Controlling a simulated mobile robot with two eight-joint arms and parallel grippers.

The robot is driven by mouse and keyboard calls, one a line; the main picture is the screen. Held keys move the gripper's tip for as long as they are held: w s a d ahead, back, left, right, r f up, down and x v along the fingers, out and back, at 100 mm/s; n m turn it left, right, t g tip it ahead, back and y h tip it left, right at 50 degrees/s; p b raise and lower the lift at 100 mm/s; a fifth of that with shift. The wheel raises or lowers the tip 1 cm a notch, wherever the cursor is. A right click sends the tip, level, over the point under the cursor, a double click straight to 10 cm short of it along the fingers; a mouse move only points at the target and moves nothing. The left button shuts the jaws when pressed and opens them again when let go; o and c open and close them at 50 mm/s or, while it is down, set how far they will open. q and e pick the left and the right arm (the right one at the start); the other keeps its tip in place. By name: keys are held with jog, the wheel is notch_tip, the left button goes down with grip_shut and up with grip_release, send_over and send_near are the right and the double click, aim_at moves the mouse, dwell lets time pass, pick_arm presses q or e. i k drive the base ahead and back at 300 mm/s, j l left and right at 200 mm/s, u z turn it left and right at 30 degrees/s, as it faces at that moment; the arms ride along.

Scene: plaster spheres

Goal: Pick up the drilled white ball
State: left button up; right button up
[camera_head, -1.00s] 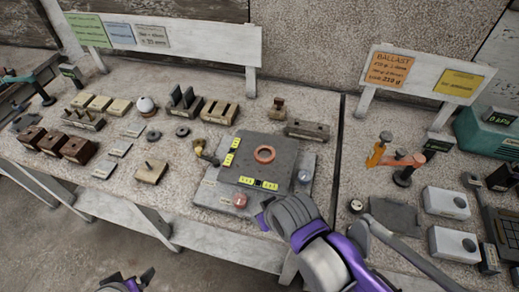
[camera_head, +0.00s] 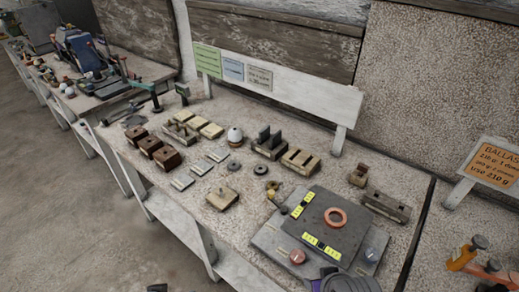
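A small white ball (camera_head: 235,133) sits on the bench behind the middle row of blocks, with a darker part below it. I cannot make out a hole in it. Other small whitish balls (camera_head: 69,92) lie on the farther bench at the left, too small to tell whether they are drilled. My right gripper (camera_head: 340,282) shows only in part at the bottom edge, in front of the dark plate and well apart from the balls. Only a dark tip of my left gripper (camera_head: 157,288) shows at the bottom edge. Neither gripper's opening can be read.
Brown blocks (camera_head: 150,146), slotted blocks (camera_head: 300,162) and a sign board (camera_head: 290,90) crowd the bench. Floor at the left is clear.

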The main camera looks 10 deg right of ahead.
aim_at(235, 135)
jog(key=i+j, duration=0.55)
jog(key=i+j+z, duration=0.25)
jog(key=z, duration=0.15)
jog(key=i+j+z, duration=0.2)
jog(key=j+z, duration=0.2)
jog(key=j, duration=0.15)
jog(key=z, duration=1.3)
